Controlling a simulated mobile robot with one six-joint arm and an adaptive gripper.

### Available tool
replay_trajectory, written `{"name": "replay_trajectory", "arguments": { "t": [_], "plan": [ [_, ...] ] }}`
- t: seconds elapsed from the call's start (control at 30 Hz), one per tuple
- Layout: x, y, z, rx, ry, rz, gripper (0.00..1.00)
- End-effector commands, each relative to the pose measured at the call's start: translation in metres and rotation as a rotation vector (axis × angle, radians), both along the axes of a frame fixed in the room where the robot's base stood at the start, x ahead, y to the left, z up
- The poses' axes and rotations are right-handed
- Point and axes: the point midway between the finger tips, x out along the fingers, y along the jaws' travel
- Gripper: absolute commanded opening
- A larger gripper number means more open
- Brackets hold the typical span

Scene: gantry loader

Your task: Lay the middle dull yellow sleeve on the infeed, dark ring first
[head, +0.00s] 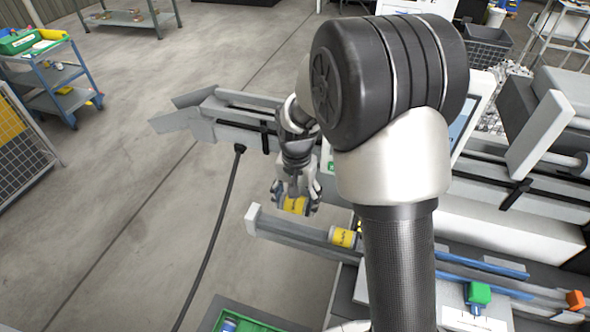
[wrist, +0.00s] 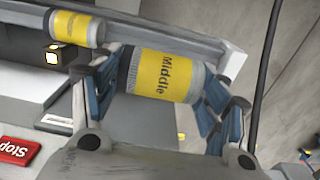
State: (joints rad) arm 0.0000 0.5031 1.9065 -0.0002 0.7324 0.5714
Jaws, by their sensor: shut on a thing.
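My gripper (head: 296,192) is shut on a yellow sleeve with grey ends (head: 294,205). In the wrist view the gripper (wrist: 163,85) grips it end to end between blue-padded fingers. This sleeve (wrist: 165,76) reads "Middle"; its left end looks darker and its right end light grey. It is at the free end of a long grey rail (head: 285,226), apparently the infeed; whether it touches the rail is unclear. A second yellow sleeve (head: 343,237) lies further along this rail, and also shows in the wrist view (wrist: 75,27), its darker end likewise left.
A green tray (head: 240,318) with a cylinder in it stands at the bottom. Green (head: 479,293) and orange (head: 575,300) blocks sit at right. A blue-framed trolley (head: 55,80) is at far left. My arm hides the centre.

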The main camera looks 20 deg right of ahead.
Motion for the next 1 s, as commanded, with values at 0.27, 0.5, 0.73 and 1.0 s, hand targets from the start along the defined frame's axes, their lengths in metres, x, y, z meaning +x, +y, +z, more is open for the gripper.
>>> {"name": "replay_trajectory", "arguments": {
  "t": [0.27,0.5,0.73,1.0],
  "plan": [
    [0.002,0.000,0.002,0.000,0.000,-0.019,0.32],
    [0.002,0.000,-0.018,0.000,-0.001,-0.018,0.32],
    [0.001,0.000,-0.046,0.000,0.000,-0.018,0.32],
    [0.002,0.000,-0.078,0.000,-0.001,-0.018,0.32]
  ]
}}
